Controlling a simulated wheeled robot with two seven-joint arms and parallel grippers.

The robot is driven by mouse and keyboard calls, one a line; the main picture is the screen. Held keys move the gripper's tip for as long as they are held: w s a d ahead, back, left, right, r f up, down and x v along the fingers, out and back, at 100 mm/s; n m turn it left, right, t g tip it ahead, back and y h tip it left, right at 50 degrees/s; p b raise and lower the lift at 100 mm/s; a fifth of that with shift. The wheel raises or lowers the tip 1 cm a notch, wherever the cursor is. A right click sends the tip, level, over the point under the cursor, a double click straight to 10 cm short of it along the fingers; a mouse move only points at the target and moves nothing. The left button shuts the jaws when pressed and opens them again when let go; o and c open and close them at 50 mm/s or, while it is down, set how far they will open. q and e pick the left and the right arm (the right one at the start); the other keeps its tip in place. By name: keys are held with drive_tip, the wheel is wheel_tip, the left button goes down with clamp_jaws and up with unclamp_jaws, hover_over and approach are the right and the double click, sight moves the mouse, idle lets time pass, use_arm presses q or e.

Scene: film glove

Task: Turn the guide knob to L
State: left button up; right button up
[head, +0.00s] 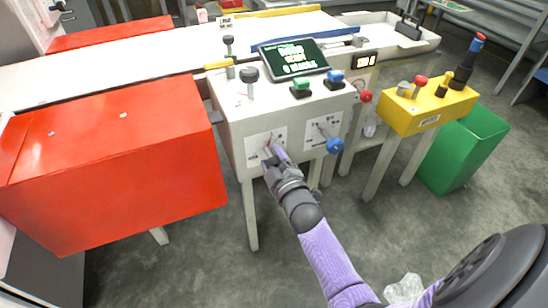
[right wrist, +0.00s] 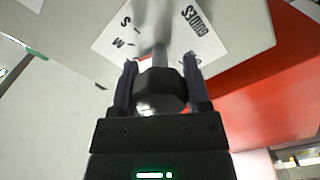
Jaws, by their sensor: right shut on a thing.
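The guide knob (right wrist: 160,92) is a dark, faceted knob on a pale shaft in the right wrist view, in front of a white label (right wrist: 208,45) reading GUIDES, with S and M legible. The other letter is partly covered. My right gripper (right wrist: 160,100) is shut on the knob, one finger on each side. In the head view my right gripper (head: 271,157) reaches the left label (head: 253,146) on the front of the white console (head: 232,130) and hides most of the knob. I cannot tell which letter the knob points to. My left gripper is not in view.
A second label with a blue knob (head: 334,146) is right of the gripper, and a red knob (head: 366,96) is beyond. A red cabinet (head: 110,160) stands close on the left. A yellow box (head: 430,108) and green bin (head: 465,150) are on the right.

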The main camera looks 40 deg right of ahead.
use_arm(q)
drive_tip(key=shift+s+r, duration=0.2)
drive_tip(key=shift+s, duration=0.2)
use_arm(e)
drive_tip(key=shift+m, duration=0.4)
drive_tip(key=o, duration=1.3)
use_arm(q)
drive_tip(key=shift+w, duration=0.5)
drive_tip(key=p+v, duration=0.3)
drive_tip(key=p, duration=0.1)
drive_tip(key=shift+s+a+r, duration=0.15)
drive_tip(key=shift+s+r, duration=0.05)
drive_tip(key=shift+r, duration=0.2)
use_arm(e)
drive_tip(key=v, duration=1)
drive_tip(key=shift+d, duration=0.1)
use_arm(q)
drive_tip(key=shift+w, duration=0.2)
